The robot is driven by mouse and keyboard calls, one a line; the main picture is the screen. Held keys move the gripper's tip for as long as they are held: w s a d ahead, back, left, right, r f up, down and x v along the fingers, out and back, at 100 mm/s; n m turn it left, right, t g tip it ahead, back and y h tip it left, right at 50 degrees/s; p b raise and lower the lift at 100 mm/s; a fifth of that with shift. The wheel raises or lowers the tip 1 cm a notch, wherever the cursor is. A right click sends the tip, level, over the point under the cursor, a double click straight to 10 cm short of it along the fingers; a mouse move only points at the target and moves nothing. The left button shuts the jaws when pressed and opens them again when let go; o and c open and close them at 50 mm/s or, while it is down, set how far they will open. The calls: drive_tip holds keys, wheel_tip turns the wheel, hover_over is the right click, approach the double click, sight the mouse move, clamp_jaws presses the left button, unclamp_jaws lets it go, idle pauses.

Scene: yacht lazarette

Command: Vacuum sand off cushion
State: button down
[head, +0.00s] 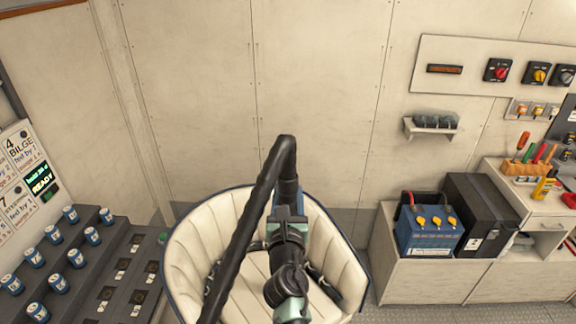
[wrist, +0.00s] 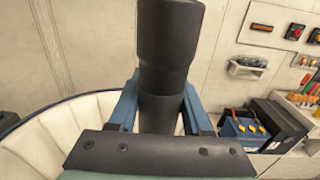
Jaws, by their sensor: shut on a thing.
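My gripper (head: 287,198) is shut on a black vacuum hose wand (wrist: 167,45); in the wrist view its two blue fingers (wrist: 160,108) clasp the tube from both sides. The black hose (head: 250,215) bends over at the top and runs down to the lower left in the head view. Below is a cream padded seat with a dark blue rim (head: 205,245), and its cushion (head: 255,268) is partly covered by my arm and the hose. Dark straps lie at both sides of the cushion. I cannot make out any sand, and the nozzle end is hidden.
At left, a dark stepped rack (head: 105,262) holds several blue-and-white cans, beside a panel with a green READY display (head: 41,181). At right, a blue battery (head: 428,235) and a black case (head: 483,215) stand on a low cabinet. Tools stand in an orange holder (head: 526,170).

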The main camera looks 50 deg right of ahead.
drive_tip(key=shift+a+r, duration=0.1)
drive_tip(key=shift+a, duration=0.05)
drive_tip(key=shift+w+a+r, duration=0.1)
drive_tip(key=shift+w+a, duration=0.1)
drive_tip(key=shift+a, duration=0.55)
drive_tip(key=shift+w+a, duration=0.15)
drive_tip(key=shift+a, duration=0.55)
idle(0.3)
drive_tip(key=shift+s+d+p, duration=0.3)
drive_tip(key=shift+s+p, duration=0.2)
drive_tip(key=shift+s, duration=0.35)
drive_tip(key=shift+s+d+p, duration=0.35)
drive_tip(key=shift+s+p, duration=0.2)
drive_tip(key=shift+s, duration=0.3)
drive_tip(key=shift+s+d+p, duration=0.3)
drive_tip(key=shift+s+p, duration=0.2)
drive_tip(key=shift+s, duration=0.35)
drive_tip(key=shift+w+a, duration=0.1)
drive_tip(key=shift+a, duration=0.05)
drive_tip(key=shift+w+a+b, duration=0.25)
drive_tip(key=shift+w+a, duration=0.15)
drive_tip(key=shift+a, duration=0.5)
drive_tip(key=shift+w+a+b, duration=0.2)
drive_tip(key=shift+w+a, duration=0.2)
drive_tip(key=shift+a, duration=0.45)
